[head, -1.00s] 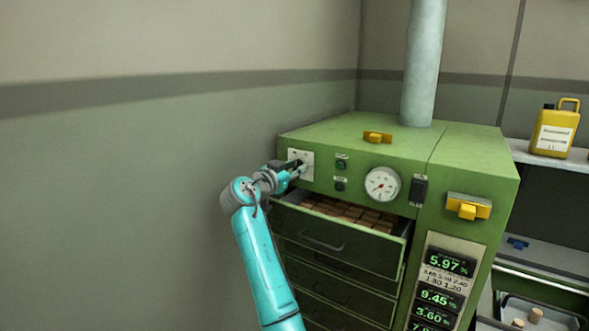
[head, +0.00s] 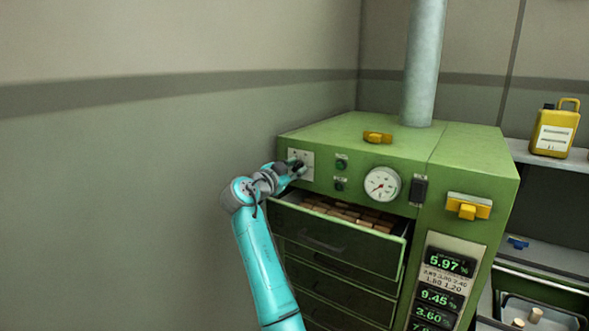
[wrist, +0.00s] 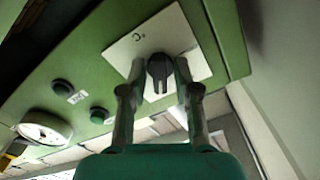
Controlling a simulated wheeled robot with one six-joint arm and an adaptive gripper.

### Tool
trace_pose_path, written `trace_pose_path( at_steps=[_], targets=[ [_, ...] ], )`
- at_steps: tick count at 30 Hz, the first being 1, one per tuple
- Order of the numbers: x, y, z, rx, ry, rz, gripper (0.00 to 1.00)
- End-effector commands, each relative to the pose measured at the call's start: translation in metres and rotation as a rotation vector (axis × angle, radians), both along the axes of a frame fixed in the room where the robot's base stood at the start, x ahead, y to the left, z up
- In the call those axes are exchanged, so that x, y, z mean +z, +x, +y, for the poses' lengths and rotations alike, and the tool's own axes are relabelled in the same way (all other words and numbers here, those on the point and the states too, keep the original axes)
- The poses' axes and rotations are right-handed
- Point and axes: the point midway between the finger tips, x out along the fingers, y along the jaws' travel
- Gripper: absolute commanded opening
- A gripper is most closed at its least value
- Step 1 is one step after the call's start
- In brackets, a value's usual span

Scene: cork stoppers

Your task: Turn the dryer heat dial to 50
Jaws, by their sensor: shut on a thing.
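The green dryer (head: 330,127) stands against the corner. Its heat dial is a dark knob (wrist: 158,72) on a white square plate (wrist: 122,52), which also shows at the upper left of the dryer front in the head view (head: 308,158). In the wrist view my gripper (wrist: 160,76) has one finger on each side of the knob and is shut on it. In the head view my gripper (head: 299,168) is at the plate and hides the knob. The number the knob points to cannot be read.
The top drawer (head: 325,238), holding cork stoppers, is pulled out just below my gripper. Two dark buttons and a round gauge (head: 382,184) sit right of the plate. A yellow handle (head: 468,207) is farther right. A yellow jug (head: 555,128) stands on a shelf.

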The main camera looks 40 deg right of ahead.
Motion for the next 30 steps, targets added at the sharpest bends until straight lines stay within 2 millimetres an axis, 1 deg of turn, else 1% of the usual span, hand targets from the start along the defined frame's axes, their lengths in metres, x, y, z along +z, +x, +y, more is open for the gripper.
trace_pose_path(
  at_steps=[2, 3, 4, 13, 17, 20, 30],
  targets=[
    [-0.003, 0.0, 0.001, 0.0, 0.002, 0.004, 0.0],
    [-0.003, 0.0, 0.001, 0.0, 0.002, 0.004, 0.33],
    [-0.003, 0.0, 0.001, 0.0, 0.002, 0.004, 0.4],
    [-0.001, 0.0, 0.001, 0.0, 0.001, 0.002, 0.4],
    [-0.001, -0.002, 0.008, 0.001, 0.001, 0.002, 0.4],
    [-0.002, -0.007, 0.022, 0.002, 0.0, 0.002, 0.4],
    [-0.002, -0.029, 0.084, 0.003, 0.001, 0.002, 0.4]
  ],
)
